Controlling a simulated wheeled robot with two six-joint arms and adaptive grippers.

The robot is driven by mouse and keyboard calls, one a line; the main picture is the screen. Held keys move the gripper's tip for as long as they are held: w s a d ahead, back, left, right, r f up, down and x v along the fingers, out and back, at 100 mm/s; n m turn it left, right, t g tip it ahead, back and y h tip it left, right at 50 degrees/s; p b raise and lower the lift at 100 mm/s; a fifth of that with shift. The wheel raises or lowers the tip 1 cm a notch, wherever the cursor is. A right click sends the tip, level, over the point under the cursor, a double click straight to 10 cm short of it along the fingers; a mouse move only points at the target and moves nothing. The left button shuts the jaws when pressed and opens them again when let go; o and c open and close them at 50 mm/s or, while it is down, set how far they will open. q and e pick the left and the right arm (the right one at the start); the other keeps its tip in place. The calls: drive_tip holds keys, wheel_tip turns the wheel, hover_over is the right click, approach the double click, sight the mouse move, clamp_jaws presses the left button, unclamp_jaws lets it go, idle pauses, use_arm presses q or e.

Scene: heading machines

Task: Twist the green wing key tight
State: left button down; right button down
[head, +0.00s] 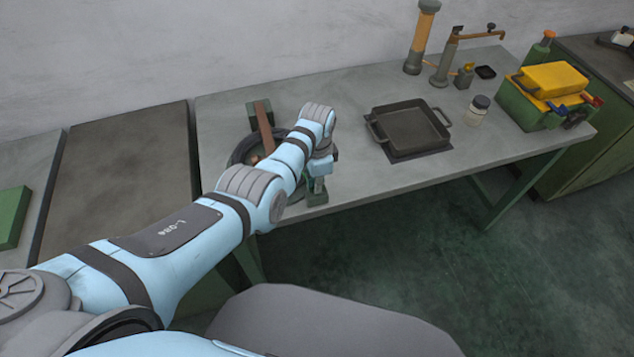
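My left arm reaches in from the left, over the grey workbench (350,90). Its wrist points down near the bench's front edge. My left gripper (318,186) is small and partly hidden by the wrist, and I cannot tell whether its fingers are open or shut. A small green part (316,200) shows right at the gripper's lower end, at the bench edge. It may be the green wing key, but its shape is not clear. Behind the arm are a dark round ring (238,153) and a brown bar (264,125), partly hidden. My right gripper is not in view.
A dark square tray (410,125) with handles lies on the bench right of the gripper. A jar (477,110), a green toolbox with a yellow top (552,80) and an orange-and-grey cylinder (422,40) stand farther right and back. The bench between wrist and tray is clear.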

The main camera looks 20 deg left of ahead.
use_arm(q)
drive_tip(key=shift+m, duration=0.3)
drive_tip(key=c, duration=1.8)
unclamp_jaws()
wheel_tip(320, 180, up, 12)
